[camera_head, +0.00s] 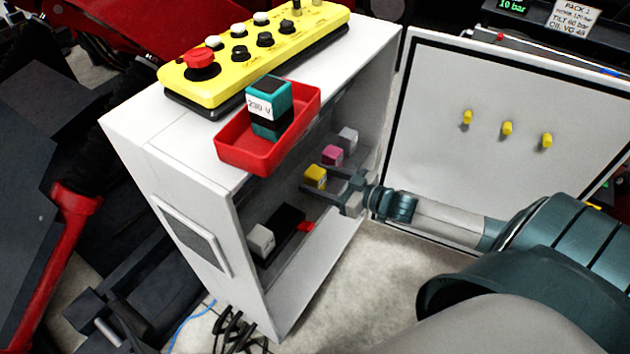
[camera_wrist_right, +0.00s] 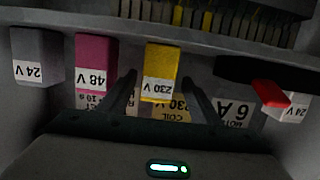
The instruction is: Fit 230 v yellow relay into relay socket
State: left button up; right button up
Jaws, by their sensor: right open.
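The yellow relay (camera_head: 315,177) is inside the open white cabinet. In the right wrist view the yellow relay (camera_wrist_right: 161,72) carries an upside-down 230 V label. It stands in line with a pink 48 V relay (camera_wrist_right: 96,62) and a grey 24 V relay (camera_wrist_right: 38,55). My right gripper (camera_head: 319,181) is open, with one finger on each side of the yellow relay; gaps show in the wrist view (camera_wrist_right: 160,85). A label reading COIL 230 V lies below the yellow relay. The relay's base and any socket under it are hidden. My left gripper is not in view.
A red tray (camera_head: 232,150) on the cabinet top holds a teal 230 V block (camera_head: 269,105). A yellow button panel (camera_head: 230,70) lies behind it. Lower in the cabinet are a dark block with a red lever (camera_wrist_right: 270,94) and a white block (camera_head: 261,240). The open door (camera_head: 500,185) stands right.

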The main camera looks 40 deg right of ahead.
aim_at(307, 174)
jog(key=shift+w, duration=0.15)
jog(key=shift+r+x, duration=0.2)
jog(key=shift+x, duration=1.75)
jog(key=shift+w+a+f, duration=0.1)
jog(key=shift+w+f, duration=0.05)
jog(key=shift+w, duration=0.4)
jog(key=c, duration=1.2)
